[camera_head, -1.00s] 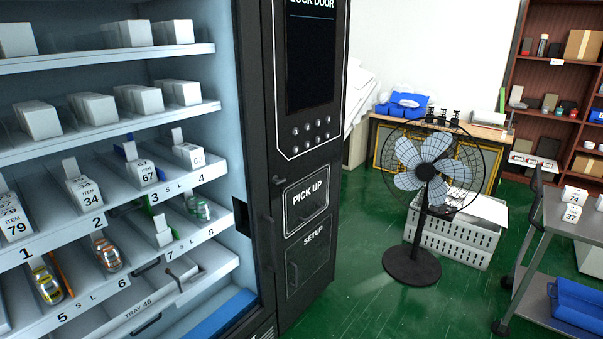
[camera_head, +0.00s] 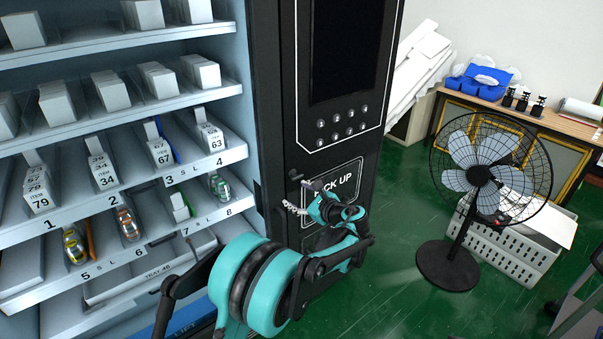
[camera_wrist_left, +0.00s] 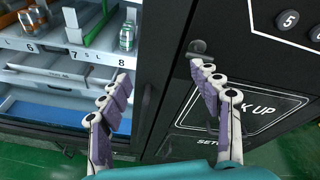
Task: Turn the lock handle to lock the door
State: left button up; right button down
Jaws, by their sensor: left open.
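The small dark lock handle (camera_head: 296,175) sits on the black front of the vending machine, left of and above the PICK UP panel (camera_head: 343,181). In the left wrist view the lock handle (camera_wrist_left: 198,46) is just beyond the tip of the right finger. My left gripper (camera_head: 298,197) is open and empty in front of the machine, just below the handle. In the left wrist view its two purple-padded fingers (camera_wrist_left: 161,80) are spread wide with nothing between them. I cannot tell whether a finger touches the handle. My right gripper is not in view.
The machine's shelves (camera_head: 110,195) hold white boxes and small bottles on the left. Keypad buttons (camera_head: 342,124) are above the panel. A black fan (camera_head: 480,175) stands on the green floor to the right, before a white crate (camera_head: 520,250). Floor between machine and fan is clear.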

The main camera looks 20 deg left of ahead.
aim_at(298, 178)
pick_arm(q)
jog(key=w+d+f+m+t+y+p, duration=0.2)
jog(key=w+d+m+y, duration=0.1)
jog(key=w+d+m, duration=0.15)
jog(key=b+x, duration=0.1)
jog(key=x, duration=0.5)
jog(key=shift+w+a, duration=0.1)
jog(key=shift+w, duration=0.25)
jog(key=shift+w+a+r+b, duration=0.15)
jog(key=shift+w+a+b, duration=0.15)
jog(key=shift+w+a, duration=0.2)
jog(key=shift+s, duration=0.1)
jog(key=c, duration=1.2)
